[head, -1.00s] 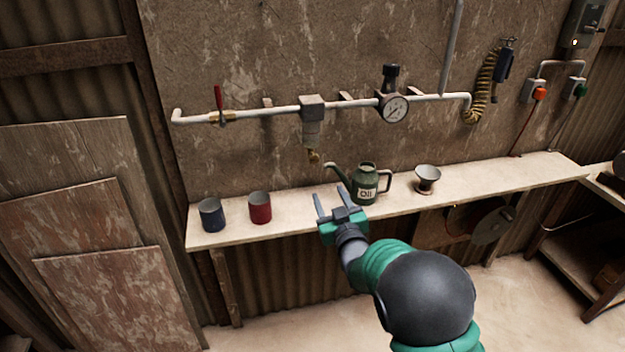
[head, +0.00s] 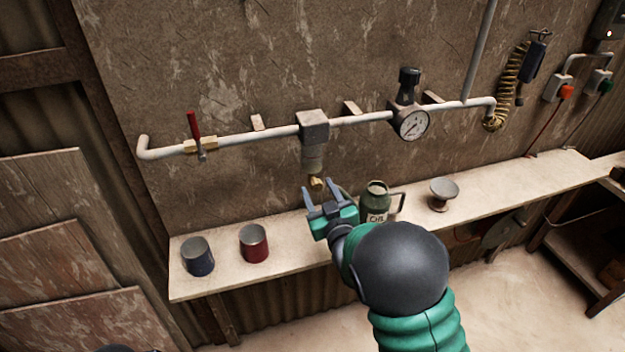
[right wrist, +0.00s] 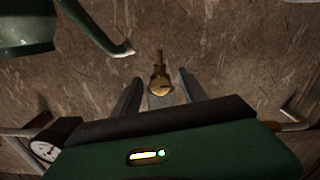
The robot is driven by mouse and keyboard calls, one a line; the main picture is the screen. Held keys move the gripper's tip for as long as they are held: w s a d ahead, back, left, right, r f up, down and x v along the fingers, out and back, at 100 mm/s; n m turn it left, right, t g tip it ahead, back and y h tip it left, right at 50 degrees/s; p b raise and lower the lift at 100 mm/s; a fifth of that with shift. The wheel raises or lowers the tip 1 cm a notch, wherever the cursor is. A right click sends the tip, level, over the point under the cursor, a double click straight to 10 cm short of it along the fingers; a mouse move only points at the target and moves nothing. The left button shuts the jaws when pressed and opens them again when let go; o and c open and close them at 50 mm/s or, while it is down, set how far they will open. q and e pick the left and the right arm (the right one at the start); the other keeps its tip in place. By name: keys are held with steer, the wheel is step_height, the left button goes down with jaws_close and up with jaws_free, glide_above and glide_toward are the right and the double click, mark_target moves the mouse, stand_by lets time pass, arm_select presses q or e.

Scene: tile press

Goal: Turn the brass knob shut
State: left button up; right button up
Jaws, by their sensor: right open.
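The brass knob (head: 317,183) sits at the bottom of the grey filter bowl (head: 313,157) that hangs from the wall pipe. In the right wrist view the brass knob (right wrist: 160,84) shows between and just beyond my open fingers, and I cannot tell if they touch it. My right gripper (head: 322,190) is open and empty, just below and in front of the knob in the head view; its two fingers also show in the right wrist view (right wrist: 160,86). My left gripper is not in view.
The green oil can (head: 376,203) stands close to the right of my gripper, its spout near the knob. A blue cup (head: 198,262), a red cup (head: 254,248) and a metal funnel (head: 443,192) stand on the shelf (head: 500,187). A gauge (head: 412,124) and red-handled valve (head: 194,130) are on the pipe.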

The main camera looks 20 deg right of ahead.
steer(key=shift+s+d+r, duration=0.15)
steer(key=shift+s+r, duration=0.15)
steer(key=shift+s, duration=0.05)
steer(key=shift+s+r, duration=0.1)
steer(key=shift+s, duration=0.05)
steer(key=shift+c, duration=1.7)
steer(key=shift+w+a, duration=0.2)
steer(key=shift+a, duration=0.05)
steer(key=c, duration=0.5)
jaws_close()
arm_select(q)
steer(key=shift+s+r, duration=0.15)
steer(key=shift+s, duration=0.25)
arm_select(e)
steer(key=shift+d, duration=0.1)
steer(key=shift+f, duration=0.2)
